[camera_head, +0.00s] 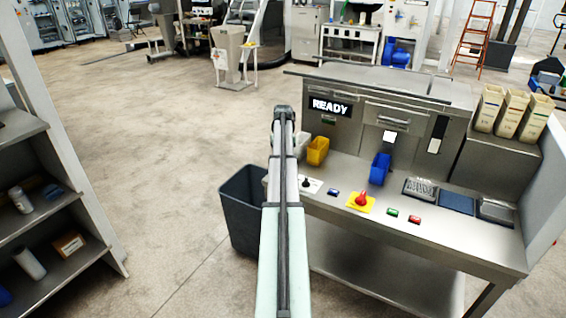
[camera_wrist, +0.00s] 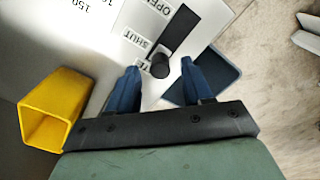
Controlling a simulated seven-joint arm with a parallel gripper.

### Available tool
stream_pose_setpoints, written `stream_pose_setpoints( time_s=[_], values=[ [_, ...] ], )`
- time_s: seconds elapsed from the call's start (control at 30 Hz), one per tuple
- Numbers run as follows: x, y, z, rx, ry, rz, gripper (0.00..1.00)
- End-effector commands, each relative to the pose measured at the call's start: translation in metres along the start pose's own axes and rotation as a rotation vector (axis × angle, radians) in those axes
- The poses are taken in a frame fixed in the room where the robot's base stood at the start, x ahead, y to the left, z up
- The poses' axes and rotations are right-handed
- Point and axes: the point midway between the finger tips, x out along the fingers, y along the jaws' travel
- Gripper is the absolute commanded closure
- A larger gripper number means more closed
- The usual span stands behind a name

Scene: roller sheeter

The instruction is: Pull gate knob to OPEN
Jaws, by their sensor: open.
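In the wrist view the gate knob (camera_wrist: 160,67) is a short black cylinder at the near end of a dark slot (camera_wrist: 181,32) in a white panel (camera_wrist: 95,45). The labels OPEN (camera_wrist: 155,8) and SHUT (camera_wrist: 138,41) are printed beside the slot. The knob is near SHUT; OPEN is toward the far end. My gripper (camera_wrist: 160,70) is open, its two blue fingers on either side of the knob in the picture. I cannot tell whether they touch it or how deep they reach. In the head view my arm hides the knob and gripper.
A yellow bin (camera_wrist: 55,108) is close left of my gripper; it also shows in the head view (camera_head: 317,151). A dark bin (camera_head: 240,205) stands on the floor left of the steel bench (camera_head: 400,235). A READY display (camera_head: 332,106) and red knob (camera_head: 362,198) are right of my arm.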

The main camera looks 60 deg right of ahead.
Motion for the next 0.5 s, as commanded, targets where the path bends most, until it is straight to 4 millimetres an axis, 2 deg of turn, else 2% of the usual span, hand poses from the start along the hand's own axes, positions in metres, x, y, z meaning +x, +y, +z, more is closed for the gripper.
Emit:
stream_pose_setpoints(
  time_s=[0.2,0.5],
  values=[
    [0.016,0.000,0.000,0.000,-0.001,0.000,0.50],
    [0.018,0.000,0.000,0.000,0.000,0.000,0.50]
  ],
)
